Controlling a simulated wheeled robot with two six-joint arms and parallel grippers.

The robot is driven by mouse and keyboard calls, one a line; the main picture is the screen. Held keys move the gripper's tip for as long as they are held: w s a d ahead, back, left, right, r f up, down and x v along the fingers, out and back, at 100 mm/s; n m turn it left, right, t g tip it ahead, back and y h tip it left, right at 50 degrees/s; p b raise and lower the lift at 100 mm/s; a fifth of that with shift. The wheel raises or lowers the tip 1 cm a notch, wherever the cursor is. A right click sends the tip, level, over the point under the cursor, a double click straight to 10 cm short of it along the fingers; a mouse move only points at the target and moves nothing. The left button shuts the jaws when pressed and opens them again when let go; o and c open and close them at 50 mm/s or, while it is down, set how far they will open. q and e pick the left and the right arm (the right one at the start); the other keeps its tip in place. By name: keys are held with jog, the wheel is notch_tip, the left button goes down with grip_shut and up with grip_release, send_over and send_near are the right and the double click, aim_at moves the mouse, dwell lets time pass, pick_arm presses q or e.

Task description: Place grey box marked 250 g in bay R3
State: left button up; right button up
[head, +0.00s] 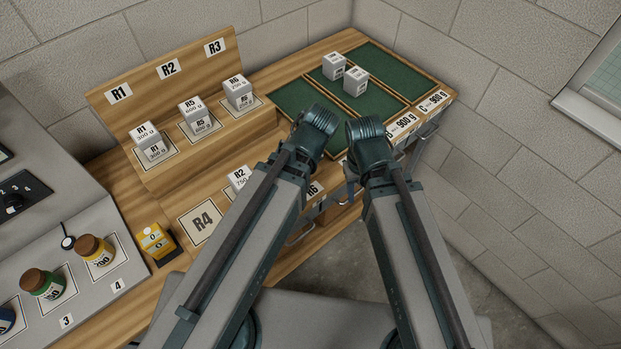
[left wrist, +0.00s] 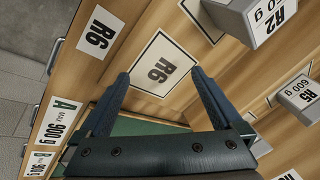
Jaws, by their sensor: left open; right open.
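A grey box (head: 237,92) stands in the rack bay below the R3 (head: 214,47) sign; its label seems to read R6, 250 g. My left gripper is in the left wrist view (left wrist: 162,78), open and empty, its fingers over the bare R6 bay (left wrist: 159,66). In the head view its fingertips are hidden behind my left wrist. My right gripper (head: 368,138) is in front of the green tray, at the right of my left wrist. It is open, though its fingers are mostly hidden. Neither gripper is at the box.
Boxes marked R1 300 g (head: 147,142) and R5 600 g (head: 194,117) stand on the upper step. An R2 box (head: 239,179) stands lower; bay R4 (head: 203,222) is empty. Two boxes (head: 334,65) sit in the green tray (head: 385,64).

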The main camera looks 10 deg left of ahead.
pick_arm(q)
jog(key=s+d+m+h, duration=0.1)
jog(key=s+d, duration=0.1)
jog(key=s+d+f+m+g, duration=0.1)
jog(key=s+d+m, duration=0.1)
jog(key=s+d+m+g+h, duration=0.1)
jog(key=s+d, duration=0.1)
jog(key=shift+s+d+f+h, duration=0.1)
jog(key=shift+d+f+h, duration=0.05)
jog(key=shift+f+h, duration=0.15)
jog(key=shift+g, duration=0.3)
